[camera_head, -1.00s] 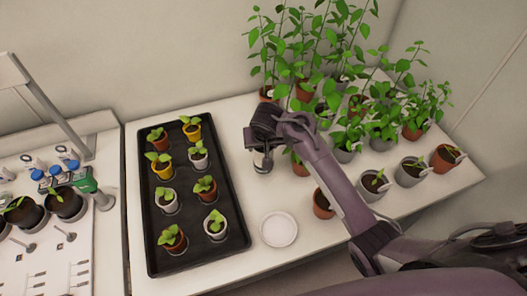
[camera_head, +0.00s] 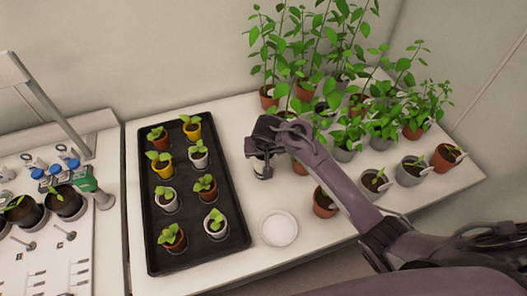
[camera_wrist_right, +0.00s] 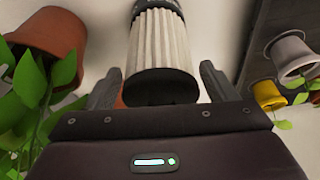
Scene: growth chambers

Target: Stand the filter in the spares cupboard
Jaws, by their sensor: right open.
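The filter is a pale pleated cylinder with dark end caps. In the right wrist view the filter (camera_wrist_right: 160,48) reaches between the two fingers of my right gripper (camera_wrist_right: 160,76), which is open with a gap on each side of it. In the head view the filter (camera_head: 262,169) is mostly hidden below my right gripper (camera_head: 262,150), between the black tray and the potted plants. I cannot tell whether it rests on the table. No spares cupboard is in view, nor my left gripper.
A black tray (camera_head: 152,254) of potted seedlings lies left of the gripper on the white table (camera_head: 330,246). A white saucer (camera_head: 279,228) lies in front. Tall potted plants (camera_head: 345,60) crowd the right and back. A bench (camera_head: 100,240) with bottles stands at far left.

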